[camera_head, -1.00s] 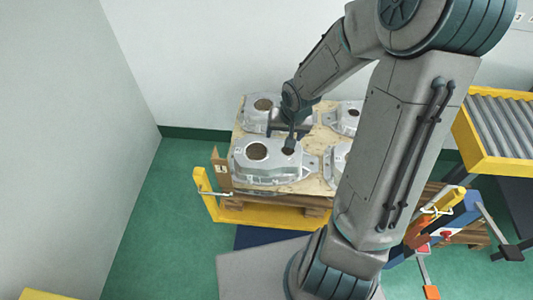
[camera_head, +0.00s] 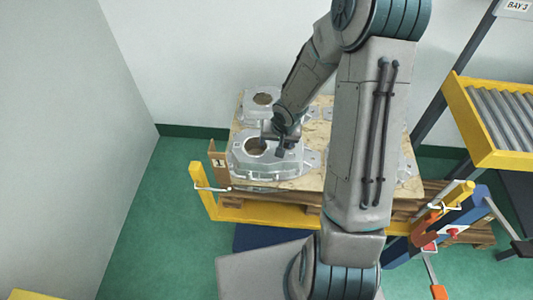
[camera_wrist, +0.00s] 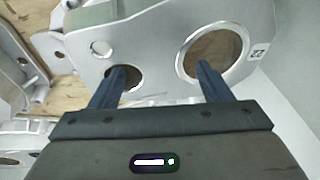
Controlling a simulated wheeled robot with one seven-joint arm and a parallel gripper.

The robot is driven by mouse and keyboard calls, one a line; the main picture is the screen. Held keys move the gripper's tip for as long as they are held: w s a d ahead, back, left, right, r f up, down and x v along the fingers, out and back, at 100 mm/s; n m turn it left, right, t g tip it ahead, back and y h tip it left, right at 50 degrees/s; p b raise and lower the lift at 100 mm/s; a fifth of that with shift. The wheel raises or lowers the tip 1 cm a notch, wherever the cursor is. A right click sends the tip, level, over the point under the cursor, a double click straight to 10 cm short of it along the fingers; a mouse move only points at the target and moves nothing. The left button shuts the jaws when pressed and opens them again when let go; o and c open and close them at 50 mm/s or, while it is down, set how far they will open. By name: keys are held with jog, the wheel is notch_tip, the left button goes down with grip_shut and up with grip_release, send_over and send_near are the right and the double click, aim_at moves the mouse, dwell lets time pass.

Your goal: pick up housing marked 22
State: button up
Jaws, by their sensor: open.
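The housing marked 22 (camera_wrist: 152,58) is a silver-grey casting with one large round bore, a smaller bore and a small hole. In the head view this appears to be the front-left housing (camera_head: 262,172) on the pallet. My gripper (camera_wrist: 160,75) is open and empty, its two dark fingers pointing at the casting, one by the smaller bore and one by the large bore. Contact cannot be told. In the head view my gripper (camera_head: 273,146) is over this housing, partly hidden by my wrist.
Another housing (camera_head: 256,110) lies behind on the wooden sheet (camera_head: 318,182), with others partly hidden by my arm. A yellow frame (camera_head: 270,212) edges the pallet's front. A roller conveyor (camera_head: 505,120) stands at the right. Green floor (camera_head: 155,220) is clear at left.

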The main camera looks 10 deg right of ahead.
jog(key=x, duration=0.2)
jog(key=shift+w+f, duration=0.1)
jog(key=shift+f, duration=0.15)
grip_shut()
jog(key=shift+a+r, duration=0.1)
jog(key=shift+w+r+p, duration=0.1)
jog(key=shift+r+p, duration=0.5)
jog(key=shift+r, duration=0.3)
notch_tip(320, 180, up, 3)
jog(key=p, duration=0.2)
jog(key=shift+p, duration=0.4)
jog(key=s+d+r+p, duration=0.1)
jog(key=d+r+p, duration=0.5)
jog(key=d+p, duration=0.5)
jog(key=shift+s+d, duration=0.2)
jog(key=shift+s, duration=0.2)
